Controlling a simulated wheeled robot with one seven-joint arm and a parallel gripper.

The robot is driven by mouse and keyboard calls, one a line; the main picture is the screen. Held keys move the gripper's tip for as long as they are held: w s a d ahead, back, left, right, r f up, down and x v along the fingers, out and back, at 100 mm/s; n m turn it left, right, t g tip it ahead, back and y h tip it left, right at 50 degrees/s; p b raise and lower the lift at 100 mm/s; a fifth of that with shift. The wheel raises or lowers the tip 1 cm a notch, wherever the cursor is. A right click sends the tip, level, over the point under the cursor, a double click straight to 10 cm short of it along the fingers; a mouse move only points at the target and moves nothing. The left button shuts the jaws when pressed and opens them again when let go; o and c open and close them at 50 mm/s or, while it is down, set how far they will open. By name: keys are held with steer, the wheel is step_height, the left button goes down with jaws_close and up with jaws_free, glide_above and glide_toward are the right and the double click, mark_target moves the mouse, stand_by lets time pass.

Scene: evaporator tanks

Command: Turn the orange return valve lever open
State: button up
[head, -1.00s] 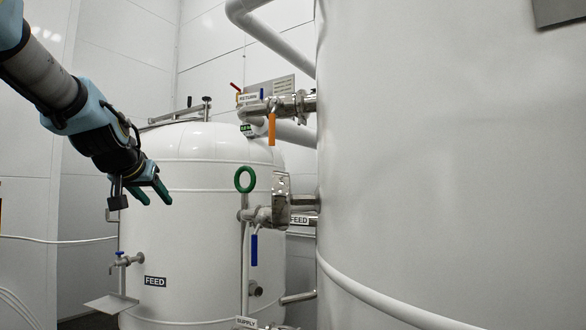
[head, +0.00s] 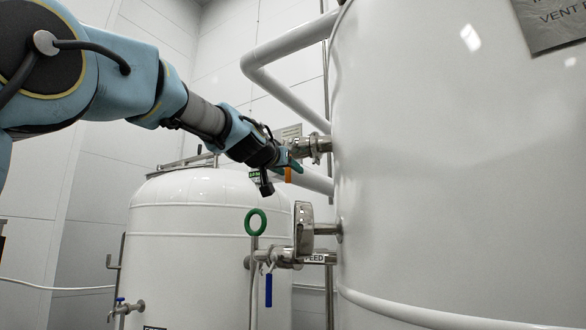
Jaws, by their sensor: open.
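The orange return valve lever (head: 288,175) hangs down below the return pipe fitting (head: 312,147) on the large tank. Only a short part of it shows; my gripper covers the rest. My gripper (head: 294,166) is open, with its green fingertips at the lever's upper part in the picture. I cannot tell whether the fingers touch the lever or lie around it. The return label on the pipe is mostly hidden behind my gripper.
The large white tank (head: 450,180) fills the right side. Below the lever are a green ring handle (head: 256,222), a blue lever (head: 268,290) and feed piping (head: 318,258). A smaller white tank (head: 190,240) stands behind. A thick white pipe (head: 285,95) runs above.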

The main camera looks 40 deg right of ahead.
steer(key=shift+p+x, duration=0.35)
steer(key=shift+x, duration=1.15)
jaws_close()
stand_by(0.4)
